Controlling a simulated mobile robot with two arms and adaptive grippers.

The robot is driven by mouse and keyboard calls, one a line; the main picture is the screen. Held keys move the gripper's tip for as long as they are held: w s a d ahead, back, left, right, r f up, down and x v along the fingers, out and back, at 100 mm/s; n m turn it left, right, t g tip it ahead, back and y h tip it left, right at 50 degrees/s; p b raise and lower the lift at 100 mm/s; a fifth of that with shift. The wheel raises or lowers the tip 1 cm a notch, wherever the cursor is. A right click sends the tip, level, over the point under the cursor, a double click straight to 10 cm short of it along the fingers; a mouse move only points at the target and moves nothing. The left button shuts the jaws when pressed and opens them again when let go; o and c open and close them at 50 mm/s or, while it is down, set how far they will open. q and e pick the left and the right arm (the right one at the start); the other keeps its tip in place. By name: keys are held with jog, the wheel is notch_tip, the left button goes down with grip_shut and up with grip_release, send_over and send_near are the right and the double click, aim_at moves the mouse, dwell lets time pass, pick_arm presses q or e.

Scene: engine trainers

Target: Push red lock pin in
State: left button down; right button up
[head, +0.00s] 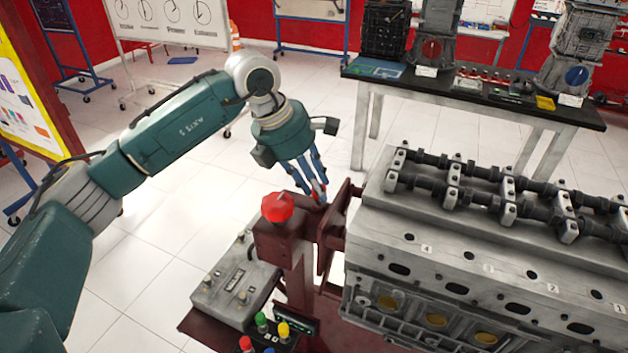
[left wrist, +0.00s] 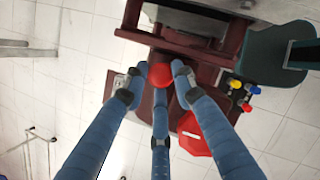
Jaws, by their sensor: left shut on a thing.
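The red lock pin (left wrist: 160,75) shows its round red head between my left gripper's fingertips in the left wrist view. In the head view only a small red part of it (head: 318,190) shows among the fingers. My left gripper (head: 312,186) has blue fingers pointing down and is shut on the pin head, at the top of the dark red engine stand (head: 297,262). The fingers also show in the left wrist view (left wrist: 158,82). The pin's shaft and how deep it sits are hidden. My right gripper is not in view.
A red knob (head: 277,207) stands on the stand close to the fingers. The grey engine block (head: 440,240) is just right. A grey control box (head: 237,280) and coloured push buttons (head: 262,322) are below. A workbench (head: 480,105) stands behind. Open floor lies left.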

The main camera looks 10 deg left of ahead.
pick_arm(q)
jog(key=shift+s+d+f, duration=0.15)
jog(key=shift+d, duration=0.05)
jog(key=c, duration=1.7)
grip_release()
jog(key=shift+o, duration=1.2)
jog(key=shift+d, duration=0.2)
jog(key=shift+a+r, duration=0.25)
jog(key=shift+r, duration=0.05)
jog(key=v, duration=1.1)
jog(key=shift+r, duration=0.2)
jog(key=shift+d+f, duration=0.1)
